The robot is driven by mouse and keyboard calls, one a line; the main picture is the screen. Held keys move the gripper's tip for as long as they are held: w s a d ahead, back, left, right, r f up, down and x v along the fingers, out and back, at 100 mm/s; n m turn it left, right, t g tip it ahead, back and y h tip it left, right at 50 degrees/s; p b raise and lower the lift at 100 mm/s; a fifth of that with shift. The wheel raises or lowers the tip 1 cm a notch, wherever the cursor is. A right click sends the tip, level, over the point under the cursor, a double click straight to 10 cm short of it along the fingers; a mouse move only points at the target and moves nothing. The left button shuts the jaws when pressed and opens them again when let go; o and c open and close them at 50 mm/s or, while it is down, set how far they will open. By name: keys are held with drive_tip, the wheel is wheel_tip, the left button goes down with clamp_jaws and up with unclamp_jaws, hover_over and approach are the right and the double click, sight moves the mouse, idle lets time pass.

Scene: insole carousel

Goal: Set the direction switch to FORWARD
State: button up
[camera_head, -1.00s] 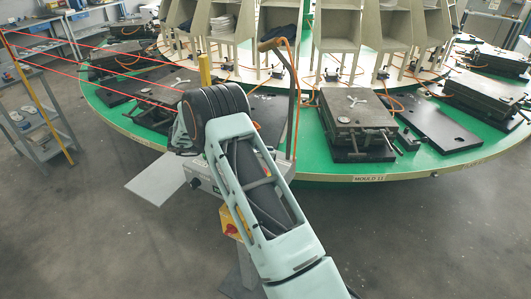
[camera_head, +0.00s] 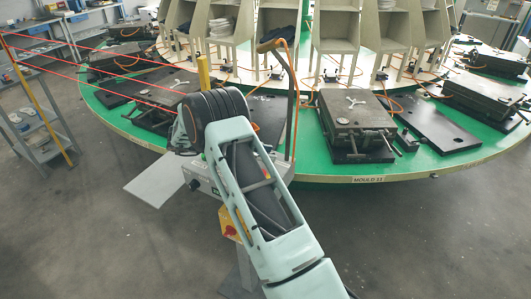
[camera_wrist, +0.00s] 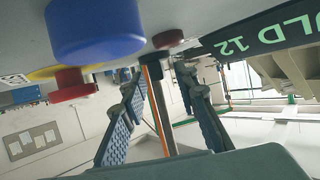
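The grey control box (camera_head: 200,180) stands at the front edge of the green carousel in the head view, largely behind my arm. In the wrist view its panel (camera_wrist: 200,14) crosses the top, with a large blue button (camera_wrist: 95,25), a red mushroom button (camera_wrist: 72,84) on a yellow collar and a small dark red button (camera_wrist: 168,39). I cannot make out the direction switch or its setting. My gripper (camera_wrist: 160,76) is open beside the panel, its two fingers apart, with nothing visibly held. The head view hides my gripper behind my wrist.
A yellow-and-red unit (camera_head: 232,224) is on the stand below the box. A post with a handle (camera_head: 293,110) rises close right of my wrist. Moulds (camera_head: 352,108) sit on the green carousel (camera_head: 320,168). Red lines cross at left. The front floor is clear.

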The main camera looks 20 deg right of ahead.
drive_tip(key=v, duration=1.2)
